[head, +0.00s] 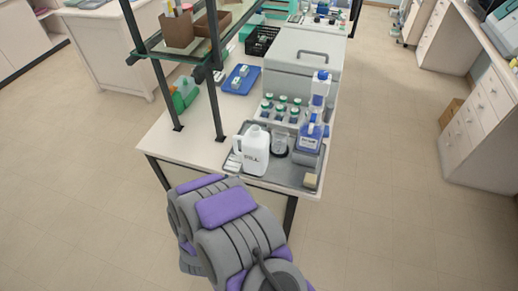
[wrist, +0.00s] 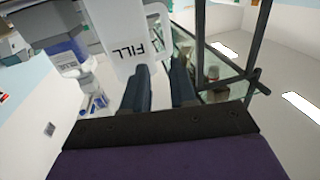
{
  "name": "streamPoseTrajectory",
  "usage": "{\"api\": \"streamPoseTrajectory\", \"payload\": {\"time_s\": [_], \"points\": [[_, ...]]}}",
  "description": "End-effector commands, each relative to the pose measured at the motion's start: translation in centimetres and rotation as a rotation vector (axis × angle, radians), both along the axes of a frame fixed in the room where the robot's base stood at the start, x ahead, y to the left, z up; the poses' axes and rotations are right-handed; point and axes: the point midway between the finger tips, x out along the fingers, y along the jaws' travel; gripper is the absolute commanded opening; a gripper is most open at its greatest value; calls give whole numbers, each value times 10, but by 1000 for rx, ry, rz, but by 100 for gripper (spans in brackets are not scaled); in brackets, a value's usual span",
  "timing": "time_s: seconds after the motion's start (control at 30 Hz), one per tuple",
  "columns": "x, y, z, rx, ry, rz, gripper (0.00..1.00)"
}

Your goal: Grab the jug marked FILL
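The white jug marked FILL (head: 253,157) stands upright on a grey tray (head: 285,178) near the front edge of the bench. In the wrist view the jug (wrist: 115,28) appears upside down at the top, with its handle (wrist: 164,14) on its right side. My gripper (wrist: 160,68) is open and empty, its two dark fingers apart and pointing towards the handle side of the jug. The left finger overlaps the jug's edge in the picture; I cannot tell whether it touches. In the head view the fingers are hidden by my arm.
A blue-labelled bottle (head: 310,134) and a dark-based beaker (head: 280,145) stand right of the jug. Several small capped bottles (head: 268,104) stand behind. Dark shelf posts (head: 214,105) rise left of the jug.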

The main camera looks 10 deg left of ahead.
Motion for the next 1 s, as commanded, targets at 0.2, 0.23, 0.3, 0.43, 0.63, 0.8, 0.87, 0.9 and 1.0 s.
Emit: {"api": "streamPoseTrajectory", "payload": {"time_s": [0.2,0.23,0.3,0.43,0.63,0.8,0.87,0.9,1.0], "points": [[41,8,-1,1,-1,-1,26],[47,8,-1,2,0,-2,26],[60,8,0,3,-1,-1,26],[83,7,0,5,2,-1,26],[106,6,3,11,0,0,26],[115,12,1,5,3,0,26],[122,15,0,4,4,0,26],[128,17,1,4,2,-1,26],[144,21,3,5,0,0,26]]}}
